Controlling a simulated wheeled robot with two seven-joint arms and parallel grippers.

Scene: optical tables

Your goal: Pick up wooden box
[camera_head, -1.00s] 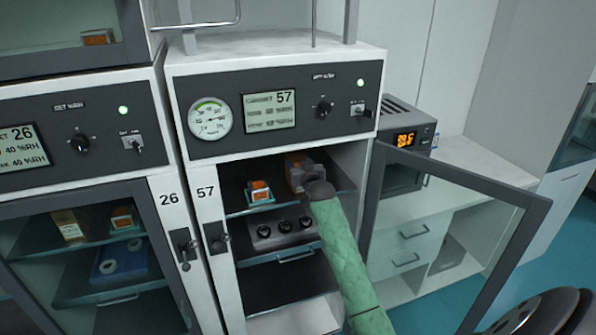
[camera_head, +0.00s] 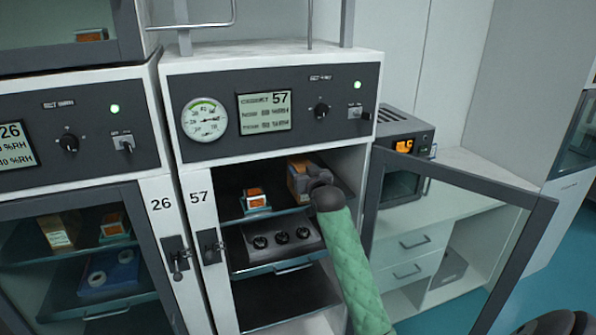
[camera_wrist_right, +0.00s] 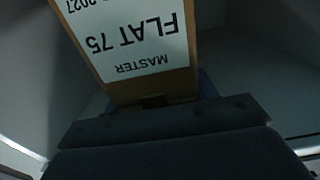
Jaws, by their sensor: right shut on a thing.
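The wooden box (camera_head: 298,178) is on the right of the upper shelf inside open cabinet 57. In the right wrist view the box (camera_wrist_right: 190,62) is close up, with a white label reading "MASTER FLAT 75" upside down. My right gripper (camera_head: 312,180) reaches into the cabinet and is shut on the box at its near end. The gripper body (camera_wrist_right: 165,130) fills the bottom of the wrist view, and its fingertips are largely hidden. I cannot tell whether the box rests on the shelf or is just clear of it.
A small orange-topped block (camera_head: 256,200) sits left of the box on the same shelf. A grey unit with black knobs (camera_head: 282,236) is on the shelf below. The open glass door (camera_head: 455,240) stands right of my arm. Closed cabinet 26 (camera_head: 90,255) is on the left.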

